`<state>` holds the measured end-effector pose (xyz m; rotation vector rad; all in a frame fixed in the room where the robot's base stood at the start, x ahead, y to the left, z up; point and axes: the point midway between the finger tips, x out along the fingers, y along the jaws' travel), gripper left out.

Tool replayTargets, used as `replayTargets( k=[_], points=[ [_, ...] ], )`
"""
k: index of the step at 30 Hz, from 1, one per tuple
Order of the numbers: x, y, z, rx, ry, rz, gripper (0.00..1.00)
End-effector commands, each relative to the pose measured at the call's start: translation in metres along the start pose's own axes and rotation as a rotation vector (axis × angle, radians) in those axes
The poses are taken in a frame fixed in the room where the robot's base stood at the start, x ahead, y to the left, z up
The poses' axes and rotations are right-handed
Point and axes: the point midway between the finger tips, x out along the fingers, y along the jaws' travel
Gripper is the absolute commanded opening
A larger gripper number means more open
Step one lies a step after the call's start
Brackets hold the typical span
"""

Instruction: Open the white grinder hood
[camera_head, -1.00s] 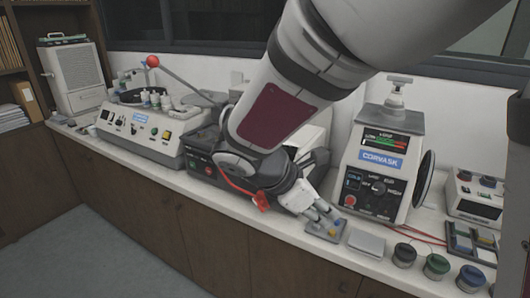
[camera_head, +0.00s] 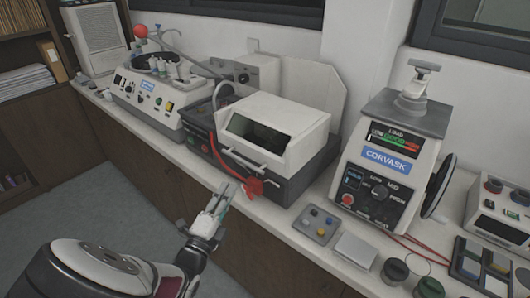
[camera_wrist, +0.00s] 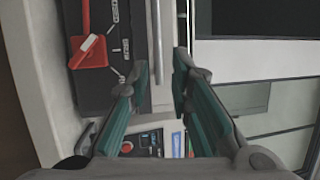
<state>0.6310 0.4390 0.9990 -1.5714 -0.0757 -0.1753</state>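The white grinder hood (camera_head: 288,112) sits down on its dark grinder base (camera_head: 290,180), with a dark window and a pale bar handle (camera_head: 246,157) along its front. It looks closed. My gripper (camera_head: 228,190) is in front of the counter, to the lower left of the hood and apart from it. In the wrist view its two green-sided fingers (camera_wrist: 160,68) stand apart with nothing held between them.
A red tag (camera_head: 255,187) hangs at the grinder's front and shows in the wrist view (camera_wrist: 90,52). The Corvask press (camera_head: 390,160) stands right of the grinder. A small tray (camera_head: 316,224) lies before it. A polisher (camera_head: 150,95) stands left. The floor before the cabinets is free.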

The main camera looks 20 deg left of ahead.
Motion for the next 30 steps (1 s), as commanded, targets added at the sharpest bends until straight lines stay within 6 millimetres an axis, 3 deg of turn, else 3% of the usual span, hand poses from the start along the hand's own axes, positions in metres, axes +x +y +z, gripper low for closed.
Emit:
replayTargets(
  k=[3, 8, 24, 30],
  points=[
    [-0.013, 0.006, 0.015, -0.056, -0.062, -0.022, 0.2],
    [-0.004, 0.008, 0.019, -0.067, -0.072, -0.027, 0.2],
    [0.096, 0.008, 0.024, -0.062, -0.067, -0.025, 0.2],
    [0.117, 0.006, 0.026, -0.064, -0.069, -0.024, 0.2]
  ],
)
